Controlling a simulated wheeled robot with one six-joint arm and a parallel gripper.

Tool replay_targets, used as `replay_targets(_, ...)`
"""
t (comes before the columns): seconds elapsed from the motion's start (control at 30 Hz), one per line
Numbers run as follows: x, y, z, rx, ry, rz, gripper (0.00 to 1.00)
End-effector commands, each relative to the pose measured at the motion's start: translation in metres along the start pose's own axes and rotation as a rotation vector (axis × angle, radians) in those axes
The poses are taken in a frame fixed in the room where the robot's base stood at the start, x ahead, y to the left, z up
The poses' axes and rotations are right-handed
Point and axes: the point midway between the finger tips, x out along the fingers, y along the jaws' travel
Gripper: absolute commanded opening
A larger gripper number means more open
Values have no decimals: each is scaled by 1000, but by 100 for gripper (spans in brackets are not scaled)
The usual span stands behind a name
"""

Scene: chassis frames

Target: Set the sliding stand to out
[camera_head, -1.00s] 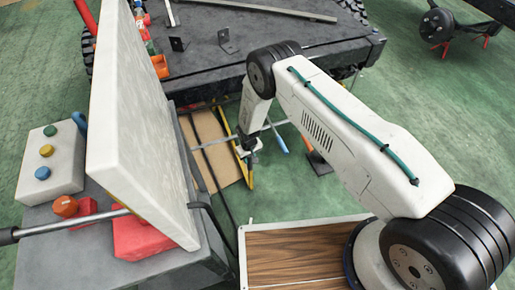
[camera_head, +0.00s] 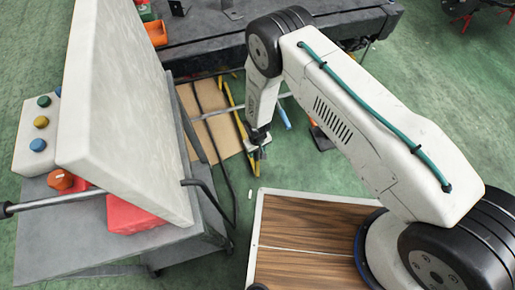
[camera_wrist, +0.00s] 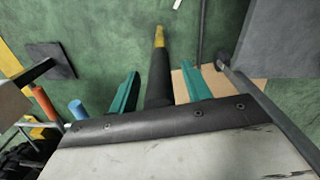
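I cannot tell for sure which part is the sliding stand. The likeliest is the grey stand (camera_head: 195,245) at the left, with a tilted white panel (camera_head: 130,110) above it and a thin dark bar frame at its right side. My gripper (camera_head: 260,150) hangs to the right of the panel, low over the floor, and is small and partly hidden here. In the wrist view my gripper (camera_wrist: 158,88) shows two teal fingers spread apart. A black cylinder with a yellow end (camera_wrist: 159,65) lies in line between them, with gaps on both sides; I cannot tell its distance.
A button box (camera_head: 38,135), an orange knob (camera_head: 61,180) and a red block (camera_head: 132,214) are by the panel. A dark workbench (camera_head: 335,28) stands behind. A brown board (camera_head: 213,135) and yellow bar (camera_head: 233,105) lie beyond my gripper. Green floor is open at the right.

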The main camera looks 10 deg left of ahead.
Motion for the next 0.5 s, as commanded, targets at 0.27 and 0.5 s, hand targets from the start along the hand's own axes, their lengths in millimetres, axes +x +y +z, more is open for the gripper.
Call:
replay_targets(0.27, -7, 1, -2, 1, 4, 0, 49)
replay_targets(0.5, -46, 1, -2, 1, 5, 0, 49)
